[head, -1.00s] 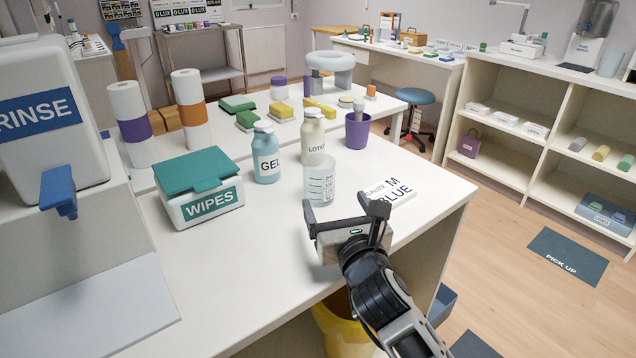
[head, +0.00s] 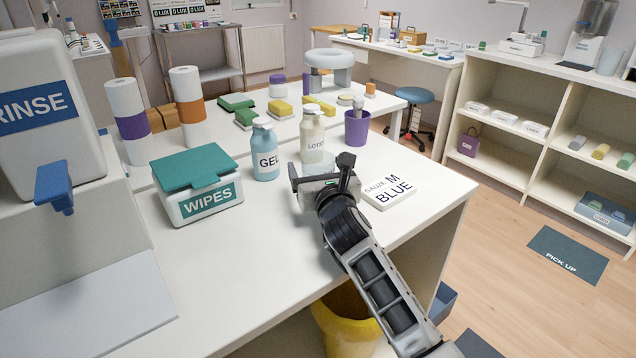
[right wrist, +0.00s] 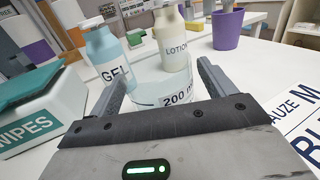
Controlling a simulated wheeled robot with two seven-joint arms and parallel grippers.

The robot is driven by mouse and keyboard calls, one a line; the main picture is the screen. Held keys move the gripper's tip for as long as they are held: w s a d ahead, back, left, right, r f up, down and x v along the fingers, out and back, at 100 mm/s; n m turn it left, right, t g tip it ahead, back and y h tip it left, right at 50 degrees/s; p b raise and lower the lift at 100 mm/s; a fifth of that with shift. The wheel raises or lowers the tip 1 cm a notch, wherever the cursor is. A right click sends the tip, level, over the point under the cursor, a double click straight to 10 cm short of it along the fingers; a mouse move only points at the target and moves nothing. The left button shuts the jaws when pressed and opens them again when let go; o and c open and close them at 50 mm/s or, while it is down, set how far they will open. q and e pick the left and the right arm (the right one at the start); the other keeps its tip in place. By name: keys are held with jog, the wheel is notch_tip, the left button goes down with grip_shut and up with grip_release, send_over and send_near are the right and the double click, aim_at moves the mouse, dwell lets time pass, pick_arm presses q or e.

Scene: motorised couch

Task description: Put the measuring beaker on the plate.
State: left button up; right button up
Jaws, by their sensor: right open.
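The measuring beaker (right wrist: 165,92) is clear, with a "200" mark on its side. In the right wrist view it stands upright between the fingers of my right gripper (right wrist: 163,70), which are open on either side of it. I cannot tell whether a finger touches it. In the head view my right gripper (head: 320,166) is low over the white table and hides most of the beaker. I cannot make out a plate in either view. My left gripper is not in view.
A gel bottle (head: 265,152) and a lotion bottle (head: 312,138) stand just behind the beaker. A gauze pack (head: 389,192) lies to the right, a purple cup (head: 357,128) behind it. A wipes box (head: 200,190) is left. The table front is clear.

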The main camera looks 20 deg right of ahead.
jog(key=c, duration=1.1)
jog(key=shift+r, duration=0.1)
jog(key=shift+c, duration=0.2)
